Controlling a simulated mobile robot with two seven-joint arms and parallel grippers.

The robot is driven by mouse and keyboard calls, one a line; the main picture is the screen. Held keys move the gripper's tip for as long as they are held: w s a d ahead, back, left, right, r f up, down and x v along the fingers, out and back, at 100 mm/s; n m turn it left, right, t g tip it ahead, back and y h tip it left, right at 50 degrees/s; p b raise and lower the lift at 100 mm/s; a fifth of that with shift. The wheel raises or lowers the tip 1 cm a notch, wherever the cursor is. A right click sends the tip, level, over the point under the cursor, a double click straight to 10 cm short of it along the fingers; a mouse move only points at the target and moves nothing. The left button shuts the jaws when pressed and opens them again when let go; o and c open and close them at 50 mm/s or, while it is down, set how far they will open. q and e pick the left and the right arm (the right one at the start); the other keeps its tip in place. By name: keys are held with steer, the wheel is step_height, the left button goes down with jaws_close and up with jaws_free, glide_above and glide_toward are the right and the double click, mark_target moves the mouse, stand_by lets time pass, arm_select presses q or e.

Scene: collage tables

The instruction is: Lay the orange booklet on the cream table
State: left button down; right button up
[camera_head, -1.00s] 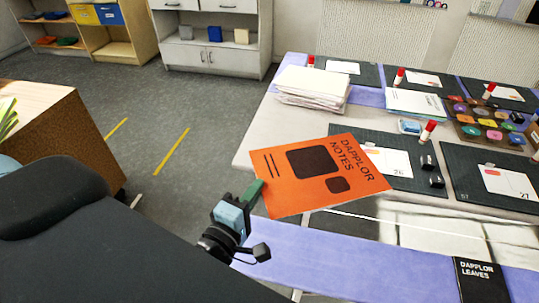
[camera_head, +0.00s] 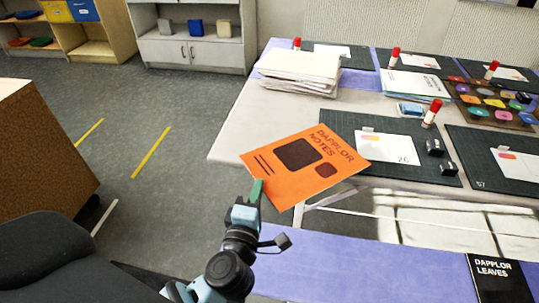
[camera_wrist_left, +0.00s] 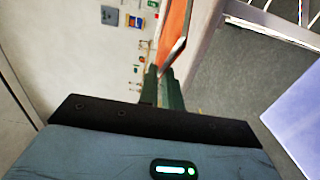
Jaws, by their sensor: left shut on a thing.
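The orange booklet (camera_head: 275,172), marked "DAPPLOR NOTES", is held in the air by its near left edge. My left gripper (camera_head: 257,191) is shut on that edge, with its green fingertips at the cover. In the left wrist view the booklet's orange strip (camera_wrist_left: 174,28) rises from between the fingers (camera_wrist_left: 163,78). The cream table (camera_head: 236,132) stands behind and right of the gripper. In the head view the booklet overlaps the table's front left edge; its height above the top is hard to tell. My right gripper is not in view.
A paper stack (camera_head: 299,70) sits at the table's back left. Dark mats (camera_head: 350,128) with cards, red-capped glue sticks (camera_head: 432,112) and a paint tray (camera_head: 492,102) fill much of the top. A lavender surface (camera_head: 370,255) with a black booklet (camera_head: 497,277) lies nearer. Bare cream shows at the left.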

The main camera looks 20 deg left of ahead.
arm_select(q)
steer(key=shift+w+d+f+b, duration=0.2)
steer(key=shift+w+f, duration=0.1)
steer(key=shift+w, duration=0.15)
steer(key=shift+w+d+f+b, duration=0.1)
steer(key=shift+w+f+b, duration=0.15)
steer(key=shift+w, duration=0.2)
steer(key=shift+w+y, duration=0.15)
steer(key=shift+y, duration=0.15)
steer(key=w+a+f+b, duration=0.1)
steer(key=w+a+f, duration=0.1)
steer(key=a, duration=0.5)
steer(key=w+a+f+b, duration=0.2)
steer(key=w+a+f, duration=0.1)
steer(key=a, duration=0.5)
steer(key=shift+w, duration=0.2)
steer(key=shift+f, duration=0.1)
steer(key=shift+f, duration=0.15)
steer(key=c, duration=1.6)
jaws_free()
